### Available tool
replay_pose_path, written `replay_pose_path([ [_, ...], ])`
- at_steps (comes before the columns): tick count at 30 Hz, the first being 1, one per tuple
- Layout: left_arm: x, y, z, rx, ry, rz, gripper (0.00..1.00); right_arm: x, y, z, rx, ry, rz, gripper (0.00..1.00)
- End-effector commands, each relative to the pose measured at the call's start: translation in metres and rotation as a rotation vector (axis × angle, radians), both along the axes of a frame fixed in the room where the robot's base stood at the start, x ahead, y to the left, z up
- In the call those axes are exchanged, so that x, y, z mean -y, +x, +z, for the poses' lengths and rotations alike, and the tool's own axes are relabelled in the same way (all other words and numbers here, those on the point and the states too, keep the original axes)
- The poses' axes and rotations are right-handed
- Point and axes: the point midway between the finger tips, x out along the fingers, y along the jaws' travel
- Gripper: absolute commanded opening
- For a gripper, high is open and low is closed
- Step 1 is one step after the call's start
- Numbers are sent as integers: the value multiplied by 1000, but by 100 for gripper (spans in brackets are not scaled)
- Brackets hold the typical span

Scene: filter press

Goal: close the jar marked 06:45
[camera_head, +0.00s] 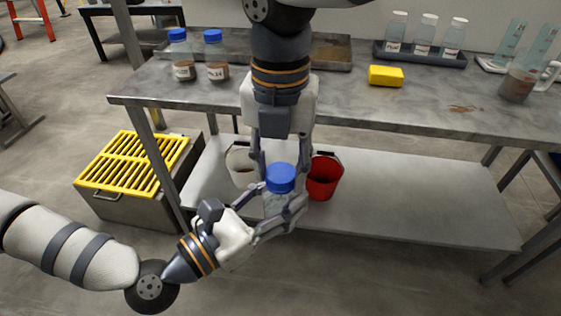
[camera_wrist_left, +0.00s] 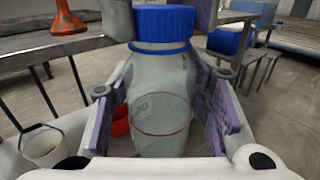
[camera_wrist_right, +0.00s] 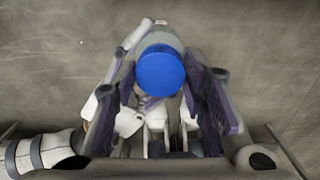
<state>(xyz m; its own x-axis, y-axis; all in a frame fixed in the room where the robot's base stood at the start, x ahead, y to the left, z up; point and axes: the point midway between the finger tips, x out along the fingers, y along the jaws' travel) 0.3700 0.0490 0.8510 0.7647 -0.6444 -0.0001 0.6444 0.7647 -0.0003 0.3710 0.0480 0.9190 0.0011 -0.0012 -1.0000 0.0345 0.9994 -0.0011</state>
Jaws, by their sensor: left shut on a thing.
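A clear jar (camera_head: 272,205) with a blue cap (camera_head: 280,178) is held upright in front of the table. My left gripper (camera_head: 282,199) is shut on the jar's body; in the left wrist view the jar (camera_wrist_left: 160,110) sits between its pads. The blue cap (camera_wrist_left: 163,24) sits on the jar's mouth. I cannot read a time on this jar. My right gripper (camera_head: 281,160) points down from above, with its fingers open on either side of the cap. In the right wrist view the cap (camera_wrist_right: 160,70) lies between the fingers, with a gap at the right finger.
Two blue-capped jars (camera_head: 181,55) stand at the table's (camera_head: 330,98) back left. A yellow block (camera_head: 386,75), a rack of bottles (camera_head: 420,55) and a pitcher (camera_head: 517,85) are farther right. A white bucket (camera_head: 241,167) and a red bucket (camera_head: 324,178) stand on the lower shelf.

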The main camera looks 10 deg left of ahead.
Motion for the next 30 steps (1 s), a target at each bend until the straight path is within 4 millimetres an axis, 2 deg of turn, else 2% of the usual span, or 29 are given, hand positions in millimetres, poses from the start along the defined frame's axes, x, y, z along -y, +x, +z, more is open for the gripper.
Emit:
replay_pose_path([
  [5,0,0,0,1,-1,0,0,0,0,0,0,0,0,5],
  [8,0,0,0,1,-1,0,0,0,0,0,2,-2,-67,4],
  [11,0,0,0,1,0,0,0,1,0,0,4,-3,-337,4],
  [18,0,0,0,1,0,0,0,1,0,-1,9,0,-1355,4],
  [21,0,0,0,1,0,0,0,1,0,-1,7,2,-1679,4],
  [25,0,0,0,1,0,0,0,0,0,-1,6,3,-1922,4],
  [30,0,0,0,1,0,0,0,0,0,-1,8,4,-1991,4],
])
